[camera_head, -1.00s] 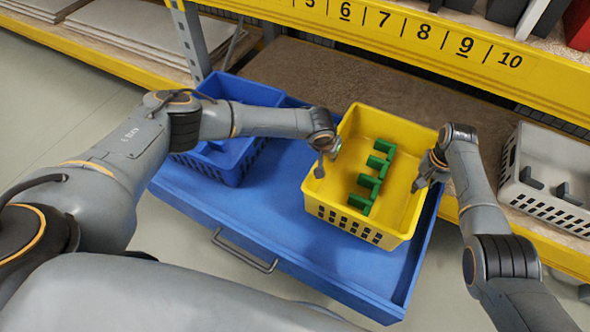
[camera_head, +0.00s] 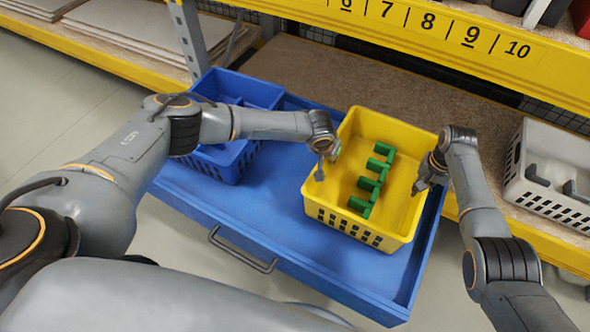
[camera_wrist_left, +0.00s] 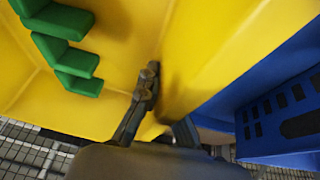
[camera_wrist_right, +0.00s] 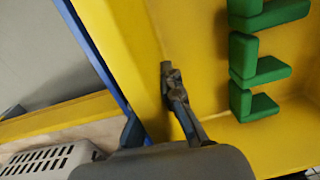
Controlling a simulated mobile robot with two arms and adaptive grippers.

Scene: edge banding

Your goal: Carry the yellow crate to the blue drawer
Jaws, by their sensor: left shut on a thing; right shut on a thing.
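The yellow crate (camera_head: 345,222) is at the right part of the blue drawer (camera_head: 262,222) in the head view, with green pieces (camera_head: 368,185) inside. Whether it rests on the drawer floor or hangs just above it, I cannot tell. My left gripper (camera_head: 322,170) is shut on the crate's left wall, one finger inside, also in the left wrist view (camera_wrist_left: 152,85). My right gripper (camera_head: 425,175) is shut on the crate's right wall, also in the right wrist view (camera_wrist_right: 172,85). The outer fingers are mostly hidden by the walls.
A blue crate (camera_head: 222,160) stands in the drawer's left part. A yellow numbered shelf beam (camera_head: 440,35) runs behind. The drawer's front has a metal handle (camera_head: 243,252).

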